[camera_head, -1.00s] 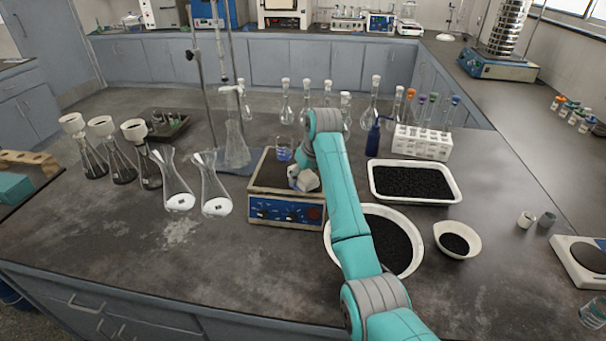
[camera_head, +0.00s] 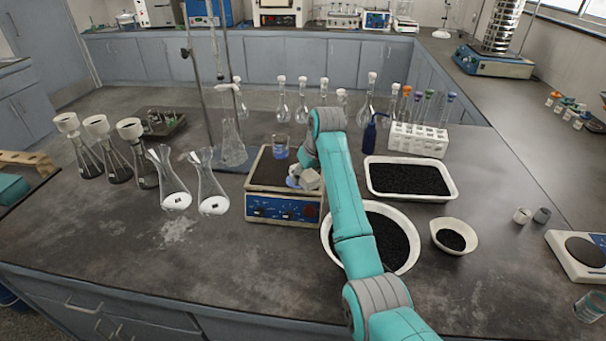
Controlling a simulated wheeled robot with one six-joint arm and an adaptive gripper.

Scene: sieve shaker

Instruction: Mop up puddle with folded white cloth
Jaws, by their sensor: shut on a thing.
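My gripper (camera_head: 304,177) is at the end of my teal arm, low over the right part of the top plate of the blue-fronted hotplate (camera_head: 284,209). It is small in the view and partly hidden by my own arm. A pale, blocky shape there seems to be the folded white cloth (camera_head: 310,180), held in the shut jaws. I cannot tell whether it touches the plate. A small bluish patch shows just left of the gripper; I cannot tell whether it is the puddle. A beaker of blue liquid (camera_head: 281,147) stands at the back of the plate.
Two white-bottomed flasks (camera_head: 213,203) stand left of the hotplate. A stand with a burette (camera_head: 201,100) rises behind it. A large bowl of black grains (camera_head: 404,226), a tray of black grains (camera_head: 410,197) and a tube rack (camera_head: 418,141) are on the right. The front left bench is clear.

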